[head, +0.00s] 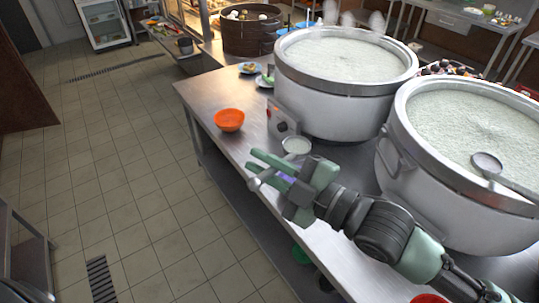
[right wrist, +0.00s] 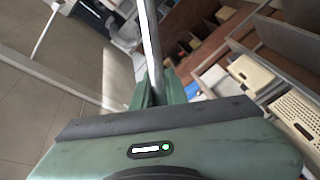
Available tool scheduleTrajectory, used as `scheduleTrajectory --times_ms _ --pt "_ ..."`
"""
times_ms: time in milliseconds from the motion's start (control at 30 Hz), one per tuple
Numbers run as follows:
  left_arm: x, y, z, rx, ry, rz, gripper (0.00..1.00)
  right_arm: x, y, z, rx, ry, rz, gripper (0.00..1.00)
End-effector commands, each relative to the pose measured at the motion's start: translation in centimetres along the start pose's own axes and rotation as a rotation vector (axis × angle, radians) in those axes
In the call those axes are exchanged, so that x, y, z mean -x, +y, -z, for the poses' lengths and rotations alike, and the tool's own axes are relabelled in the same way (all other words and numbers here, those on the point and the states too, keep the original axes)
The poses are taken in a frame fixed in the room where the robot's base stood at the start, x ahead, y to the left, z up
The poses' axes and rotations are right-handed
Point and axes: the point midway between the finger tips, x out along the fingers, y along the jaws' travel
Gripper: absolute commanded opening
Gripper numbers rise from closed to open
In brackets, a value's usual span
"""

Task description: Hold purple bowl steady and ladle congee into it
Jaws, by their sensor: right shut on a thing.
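My right gripper (head: 264,168) is over the front edge of the steel counter. It is shut on a thin metal rod (right wrist: 152,50), which looks like a ladle handle and stands out from between the fingers in the right wrist view. A small round white-filled vessel (head: 297,145) shows just behind the gripper; I cannot tell whether it is this ladle's bowl. A small purple patch (head: 286,178) shows between the gripper parts, mostly hidden; I cannot tell if it is the purple bowl. Two big steel pots of pale congee stand behind, the left pot (head: 345,105) and the right pot (head: 425,210). My left gripper is out of view.
An orange bowl (head: 229,120) stands near the counter's (head: 205,95) left edge. Another ladle (head: 487,162) rests in the right pot. Small plates (head: 249,68) and a bamboo steamer (head: 250,35) are at the back. The tiled floor at left is clear.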

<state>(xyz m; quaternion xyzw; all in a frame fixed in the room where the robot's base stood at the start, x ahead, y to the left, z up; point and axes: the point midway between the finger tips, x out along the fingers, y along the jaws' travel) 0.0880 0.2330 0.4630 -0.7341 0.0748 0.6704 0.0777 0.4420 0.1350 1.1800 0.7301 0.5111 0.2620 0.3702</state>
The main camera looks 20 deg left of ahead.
Motion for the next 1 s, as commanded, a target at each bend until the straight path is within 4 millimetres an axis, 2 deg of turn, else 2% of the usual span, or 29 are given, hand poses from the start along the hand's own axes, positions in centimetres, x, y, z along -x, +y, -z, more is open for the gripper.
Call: scheduleTrajectory --times_ms 700,1000 --pt "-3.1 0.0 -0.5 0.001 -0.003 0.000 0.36 0.0 -3.0 -2.1 0.001 0.006 -0.001 0.00" --pt "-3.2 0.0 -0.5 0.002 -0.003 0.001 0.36 0.0 -3.2 -2.2 0.003 0.006 -0.001 0.00"
